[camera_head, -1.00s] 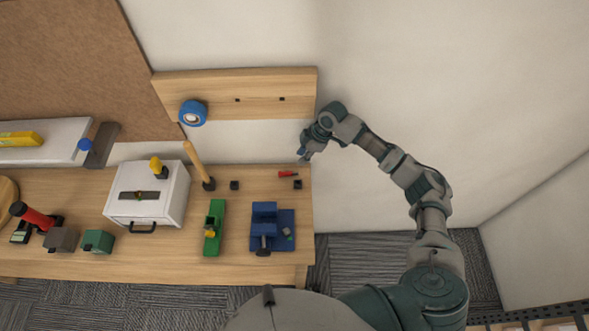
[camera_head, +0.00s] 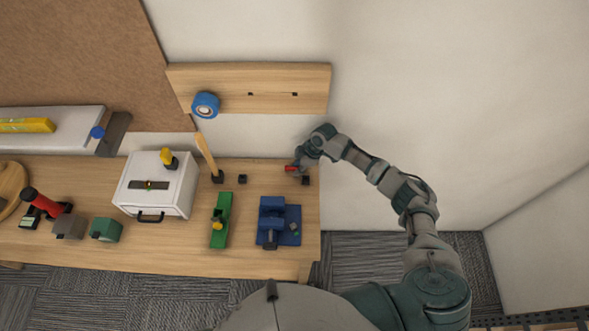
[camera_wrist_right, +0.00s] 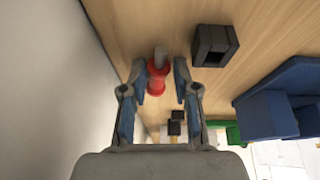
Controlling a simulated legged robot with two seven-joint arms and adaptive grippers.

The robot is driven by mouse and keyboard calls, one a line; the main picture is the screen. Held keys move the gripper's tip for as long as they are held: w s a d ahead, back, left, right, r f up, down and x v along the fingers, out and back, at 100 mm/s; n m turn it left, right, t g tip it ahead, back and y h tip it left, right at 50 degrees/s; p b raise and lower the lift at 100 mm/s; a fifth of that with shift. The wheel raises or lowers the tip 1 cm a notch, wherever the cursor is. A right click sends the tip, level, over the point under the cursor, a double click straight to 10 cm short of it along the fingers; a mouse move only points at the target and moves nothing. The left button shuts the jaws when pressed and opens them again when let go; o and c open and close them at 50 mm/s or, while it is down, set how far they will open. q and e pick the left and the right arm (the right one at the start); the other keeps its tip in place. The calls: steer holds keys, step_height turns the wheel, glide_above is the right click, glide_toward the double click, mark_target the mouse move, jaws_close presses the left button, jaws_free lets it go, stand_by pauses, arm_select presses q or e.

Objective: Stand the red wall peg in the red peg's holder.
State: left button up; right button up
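The red wall peg (camera_head: 290,169) lies on the wooden workbench near its back right. In the right wrist view the peg (camera_wrist_right: 157,78) has a red body with wider ends and a grey tip. My right gripper (camera_head: 298,167) is low over it; in the wrist view its fingers (camera_wrist_right: 160,78) are open either side of the peg, with gaps visible. A small black square holder (camera_head: 306,180) is close beside the peg; its dark opening shows in the wrist view (camera_wrist_right: 213,46). A similar black holder (camera_head: 243,179) stands further left. Which is the red peg's is not marked. My left gripper is out of view.
A blue vise (camera_head: 272,225) and green plane (camera_head: 221,222) stand in front. A mallet-like wooden handle (camera_head: 206,152), white drawer box (camera_head: 180,203) and blue tape roll (camera_head: 205,104) are left. A wooden wall board (camera_head: 275,78) is behind; the bench's right edge is close.

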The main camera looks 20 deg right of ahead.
mark_target(293, 168)
steer(key=shift+a, duration=0.15)
steer(key=shift+c, duration=0.4)
steer(key=c, duration=0.4)
steer(key=shift+d, duration=0.45)
jaws_close()
steer(key=shift+d+r, duration=0.15)
steer(key=shift+d, duration=0.05)
steer(key=r, duration=0.3)
steer(key=shift+w+a+r, duration=0.1)
steer(key=shift+a+r, duration=0.05)
steer(key=shift+a, duration=0.25)
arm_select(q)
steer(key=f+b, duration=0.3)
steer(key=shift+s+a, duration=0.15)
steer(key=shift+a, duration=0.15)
arm_select(e)
steer(key=s+d, duration=0.3)
steer(key=d, duration=0.5)
steer(key=s+d, duration=0.2)
steer(key=d, duration=0.6)
steer(key=shift+s+d, duration=0.4)
